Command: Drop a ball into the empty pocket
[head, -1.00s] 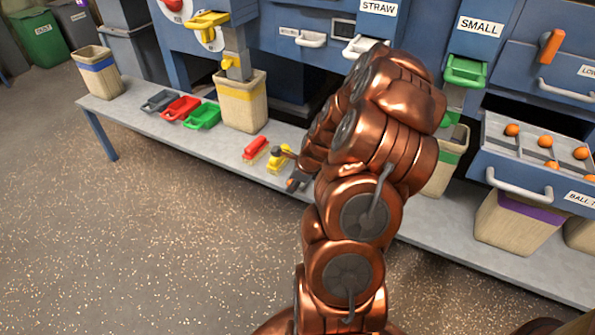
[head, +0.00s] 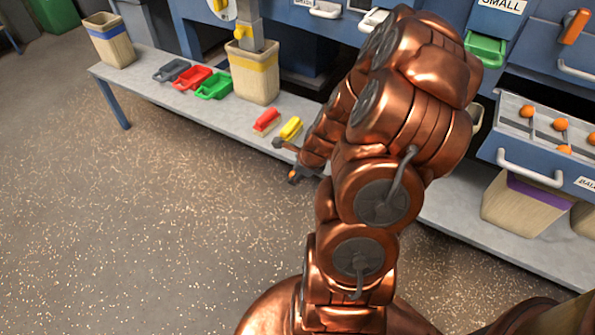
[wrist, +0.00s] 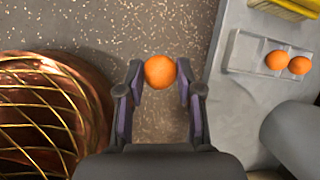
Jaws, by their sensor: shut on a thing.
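My gripper (wrist: 160,82) is shut on an orange ball (wrist: 159,72), held between the fingertips with bare floor below. In the wrist view, a pale divided tray (wrist: 233,50) lies on the grey bench to the right of the gripper. Two orange balls (wrist: 277,60) (wrist: 299,65) sit in its right part; its left part shows no ball. In the head view, my gripper (head: 286,160) is by the bench's front edge, and the held ball is not clear there. The divided tray is not visible in the head view, where my arm covers part of the bench.
In the head view, a blue drawer (head: 520,157) at the right holds several orange balls in compartments. The grey bench (head: 150,88) carries red and yellow brushes (head: 267,121) (head: 291,129), coloured scoops (head: 192,78) and bins (head: 254,75). The floor (head: 150,220) in front is clear.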

